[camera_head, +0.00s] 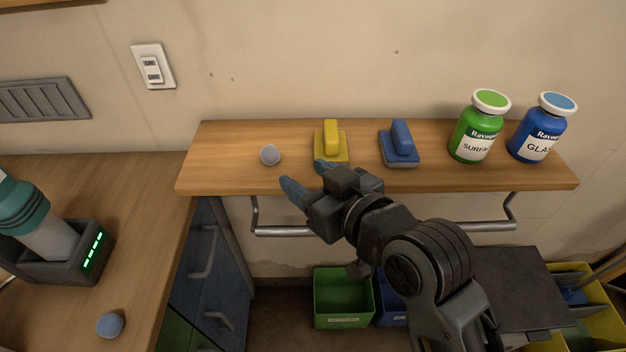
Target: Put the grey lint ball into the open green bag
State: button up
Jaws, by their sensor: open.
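A small light grey ball (270,155) rests near the left end of the wooden wall shelf (225,175), left of a yellow block-handled tool. My gripper (302,178) is open, with its bluish fingers apart, at the shelf's front edge. It is just right of and nearer than the grey ball, and nothing shows between the fingers. An open-topped green container (343,320) with a pale label stands low under the shelf; it looks more like a bin than a bag.
A yellow tool (331,136), a blue tool (401,140), a green jar (478,130) and a blue jar (541,130) stand on the shelf. A rail (285,231) runs beneath. A blue-grey ball (110,325) and a charging dock (75,262) are on the left counter.

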jog(key=shift+s+d, duration=0.15)
jog(key=shift+s, duration=0.1)
jog(key=s+d+f+m+t+h, duration=0.1)
jog(key=s+d+f+m+h, duration=0.1)
jog(key=s+d+f, duration=0.35)
jog(key=s+d+f+m+t+h, duration=0.1)
jog(key=s+d+f+h, duration=0.15)
jog(key=s+d, duration=0.65)
jog(key=s+d+r+m+h, duration=0.1)
jog(key=s+d+r, duration=0.1)
jog(key=s, duration=0.8)
jog(key=s+d+r+m+h, duration=0.2)
jog(key=s+d, duration=0.1)
jog(key=s, duration=0.7)
jog(key=shift+s+d+r+t, duration=0.15)
jog(key=shift+s+r+t, duration=0.05)
jog(key=shift+r+t, duration=0.1)
jog(key=shift+o, duration=1.2)
jog(key=shift+s+r+h, duration=0.25)
jog(key=shift+s, duration=0.05)
